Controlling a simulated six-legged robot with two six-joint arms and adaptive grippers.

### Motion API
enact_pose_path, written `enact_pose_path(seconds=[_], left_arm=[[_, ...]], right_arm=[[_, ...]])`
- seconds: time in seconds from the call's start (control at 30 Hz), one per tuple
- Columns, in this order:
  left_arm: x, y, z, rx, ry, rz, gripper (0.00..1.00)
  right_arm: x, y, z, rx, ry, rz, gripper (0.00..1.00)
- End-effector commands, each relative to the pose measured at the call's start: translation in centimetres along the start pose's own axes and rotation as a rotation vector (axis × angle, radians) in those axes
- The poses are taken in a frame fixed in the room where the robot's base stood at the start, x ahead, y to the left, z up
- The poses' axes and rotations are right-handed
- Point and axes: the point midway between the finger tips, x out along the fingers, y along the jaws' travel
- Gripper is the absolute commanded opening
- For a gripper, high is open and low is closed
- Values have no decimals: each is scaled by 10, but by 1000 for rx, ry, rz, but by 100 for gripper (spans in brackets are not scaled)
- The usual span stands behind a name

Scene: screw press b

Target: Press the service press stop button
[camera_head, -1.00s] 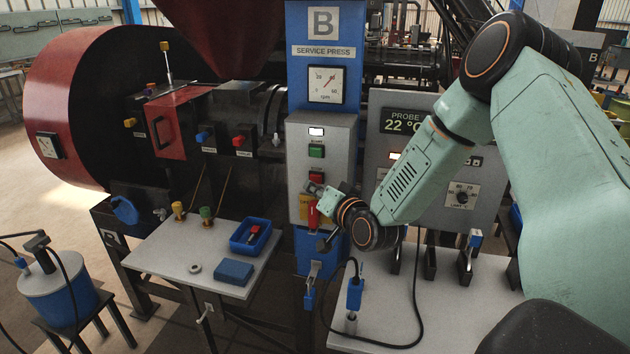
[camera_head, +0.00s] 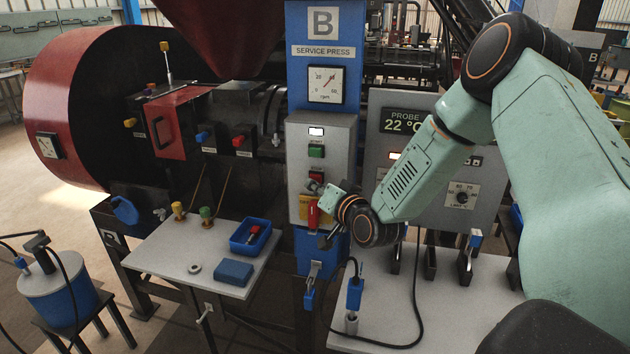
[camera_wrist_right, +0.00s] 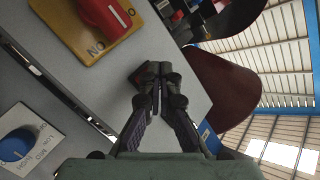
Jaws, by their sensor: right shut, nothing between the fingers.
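The grey control box (camera_head: 342,138) of the blue service press column carries a green button (camera_head: 316,151) and, below it, the red stop button (camera_head: 316,176). My right gripper (camera_head: 312,186) is shut and empty at the box front, overlapping the lower part of the stop button in the head view. Whether the fingertips touch the button cannot be told. My left gripper is not in view.
A red rotary handle (camera_head: 313,214) on a yellow plate sits just below the gripper; it also shows in the wrist view (camera_wrist_right: 104,14). The probe panel (camera_head: 440,150) stands to the right. A table with a blue tray (camera_head: 240,248) is at the lower left.

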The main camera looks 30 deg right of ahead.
Motion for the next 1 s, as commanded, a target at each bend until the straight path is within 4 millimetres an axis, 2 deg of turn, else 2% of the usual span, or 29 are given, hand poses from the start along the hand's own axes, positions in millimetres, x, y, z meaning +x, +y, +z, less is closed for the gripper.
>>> enact_pose_path(seconds=[1.0], left_arm=[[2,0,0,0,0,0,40]], right_arm=[[6,5,-5,0,1,0,0]])
